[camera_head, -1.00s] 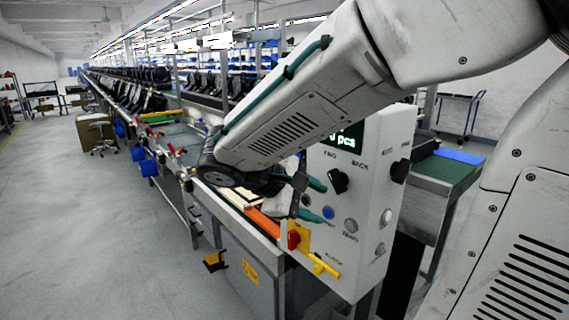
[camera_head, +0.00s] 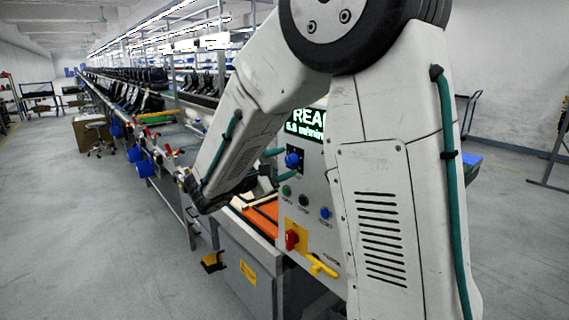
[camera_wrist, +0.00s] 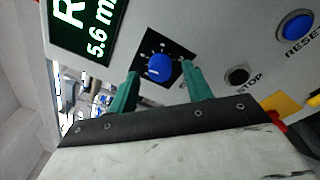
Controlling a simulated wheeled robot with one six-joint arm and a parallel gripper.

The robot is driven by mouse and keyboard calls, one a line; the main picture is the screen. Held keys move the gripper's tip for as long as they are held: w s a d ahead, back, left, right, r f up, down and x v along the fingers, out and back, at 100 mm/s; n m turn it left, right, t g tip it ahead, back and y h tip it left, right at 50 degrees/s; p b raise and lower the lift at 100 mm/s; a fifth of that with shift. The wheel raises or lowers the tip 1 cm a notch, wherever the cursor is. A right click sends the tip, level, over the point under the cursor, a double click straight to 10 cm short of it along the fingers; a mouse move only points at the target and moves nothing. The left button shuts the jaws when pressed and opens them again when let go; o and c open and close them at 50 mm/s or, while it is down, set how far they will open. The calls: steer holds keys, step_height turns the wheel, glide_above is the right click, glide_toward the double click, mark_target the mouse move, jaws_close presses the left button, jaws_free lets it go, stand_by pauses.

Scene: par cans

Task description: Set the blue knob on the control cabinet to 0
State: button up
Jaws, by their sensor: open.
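The blue knob (camera_head: 292,160) sits on a black square dial plate with white tick marks, on the front of the grey control cabinet (camera_head: 314,182). In the wrist view the knob (camera_wrist: 159,66) shows between the two green fingertips of my gripper (camera_wrist: 161,72), with gaps on both sides. My gripper is open, and its fingers point at the panel from the left in the head view (camera_head: 281,165). I cannot tell whether the fingertips reach past the knob's face. A light mark shows on the knob, but the number it points to is not legible.
A green display (camera_head: 306,122) is above the knob. Below it are a green button (camera_head: 287,190), a black button (camera_head: 303,200), a blue reset button (camera_head: 325,213), a red knob (camera_head: 292,240) and a yellow handle (camera_head: 319,265). My arm hides the cabinet's right part.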

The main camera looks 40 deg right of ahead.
steer(key=shift+d, duration=0.5)
steer(key=c, duration=1)
steer(key=shift+n, duration=0.3)
